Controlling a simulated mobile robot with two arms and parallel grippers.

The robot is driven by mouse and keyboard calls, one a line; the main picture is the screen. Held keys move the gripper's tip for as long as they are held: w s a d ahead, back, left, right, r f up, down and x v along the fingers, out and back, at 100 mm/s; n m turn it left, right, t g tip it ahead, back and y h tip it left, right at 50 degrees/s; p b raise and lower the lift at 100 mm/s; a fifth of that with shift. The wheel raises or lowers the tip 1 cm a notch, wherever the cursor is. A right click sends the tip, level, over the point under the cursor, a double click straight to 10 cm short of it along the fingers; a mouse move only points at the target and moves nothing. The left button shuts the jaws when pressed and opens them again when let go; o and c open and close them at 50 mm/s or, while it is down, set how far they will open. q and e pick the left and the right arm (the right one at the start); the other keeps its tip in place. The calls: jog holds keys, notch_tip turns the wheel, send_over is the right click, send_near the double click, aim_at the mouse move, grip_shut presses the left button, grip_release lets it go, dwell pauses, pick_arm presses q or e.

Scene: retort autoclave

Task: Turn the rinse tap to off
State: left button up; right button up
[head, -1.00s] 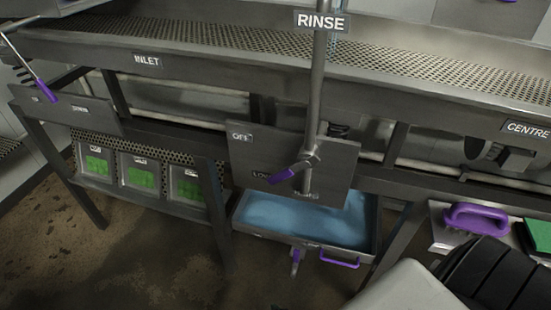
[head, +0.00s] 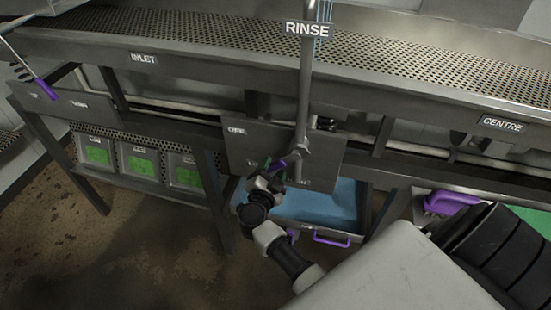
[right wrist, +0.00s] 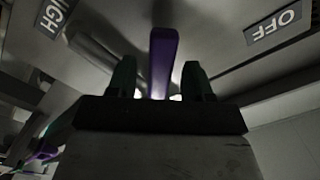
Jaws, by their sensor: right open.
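The rinse tap is a grey upright pipe (head: 304,95) with a short purple-ended lever (head: 279,164) in front of a grey panel (head: 325,160). The lever points down and left from its pivot, away from the OFF label (head: 236,130) at the panel's upper left. My right gripper (head: 273,171) is at the lever's purple end. In the right wrist view the purple lever (right wrist: 163,60) stands between the two open dark green fingers (right wrist: 158,82), with a gap on each side. An OFF label (right wrist: 272,27) is at upper right there. My left gripper is out of view.
A blue basin (head: 325,200) with a purple handle (head: 331,241) is below the panel. Several green-filled trays (head: 140,163) sit on a shelf at left. A perforated conveyor (head: 400,65) runs above. Another purple-ended lever (head: 45,89) is at far left.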

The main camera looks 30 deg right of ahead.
jog(key=shift+x, duration=1.8)
grip_shut()
